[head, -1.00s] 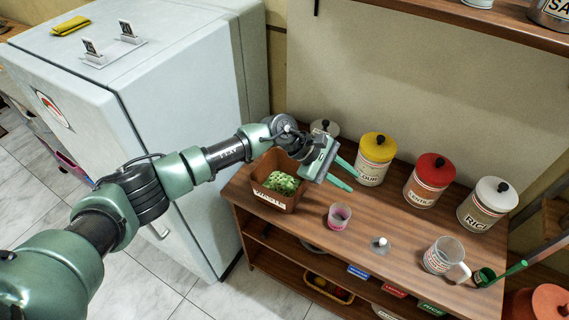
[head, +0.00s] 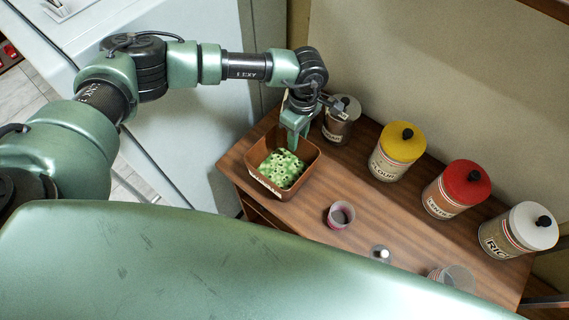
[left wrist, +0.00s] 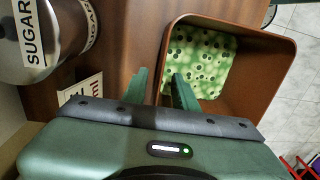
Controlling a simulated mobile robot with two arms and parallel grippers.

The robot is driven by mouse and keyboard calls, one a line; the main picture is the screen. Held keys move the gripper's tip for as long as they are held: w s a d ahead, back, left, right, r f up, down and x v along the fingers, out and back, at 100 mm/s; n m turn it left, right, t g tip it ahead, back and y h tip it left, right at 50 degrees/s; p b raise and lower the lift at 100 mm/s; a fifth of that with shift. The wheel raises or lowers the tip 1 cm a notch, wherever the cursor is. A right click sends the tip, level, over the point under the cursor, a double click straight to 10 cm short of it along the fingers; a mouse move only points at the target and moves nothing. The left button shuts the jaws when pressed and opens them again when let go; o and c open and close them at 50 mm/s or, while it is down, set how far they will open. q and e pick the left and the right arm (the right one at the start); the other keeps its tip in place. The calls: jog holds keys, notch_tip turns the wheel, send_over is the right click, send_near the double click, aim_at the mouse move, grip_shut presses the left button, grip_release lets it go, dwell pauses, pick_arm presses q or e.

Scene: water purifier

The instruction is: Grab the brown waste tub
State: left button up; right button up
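The brown waste tub (head: 303,178) stands at the left end of the wooden shelf top, with green, dark-spotted contents (head: 282,169) inside. It also shows in the left wrist view (left wrist: 262,80). My left gripper (head: 295,138) is at the tub's back rim, fingers pointing down. In the left wrist view my left gripper (left wrist: 160,88) has its fingers apart. One finger is outside the tub wall and the other inside, with the wall between them. I cannot tell whether either touches it. My right gripper is not in view.
A sugar canister (head: 341,119) stands close beside my left gripper. Yellow (head: 397,152), red (head: 455,190) and white-lidded (head: 518,231) canisters line the back. A small cup (head: 341,215) stands right of the tub. The fridge (head: 180,130) is at left; my green arm part covers the foreground.

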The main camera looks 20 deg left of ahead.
aim_at(296, 157)
pick_arm(q)
notch_tip(296, 157, down, 6)
jog(key=shift+s+d+r+b, duration=0.1)
jog(key=shift+s+r+b, duration=0.1)
jog(key=shift+b, duration=0.75)
jog(key=shift+r, duration=0.1)
jog(key=shift+c, duration=0.3)
grip_shut()
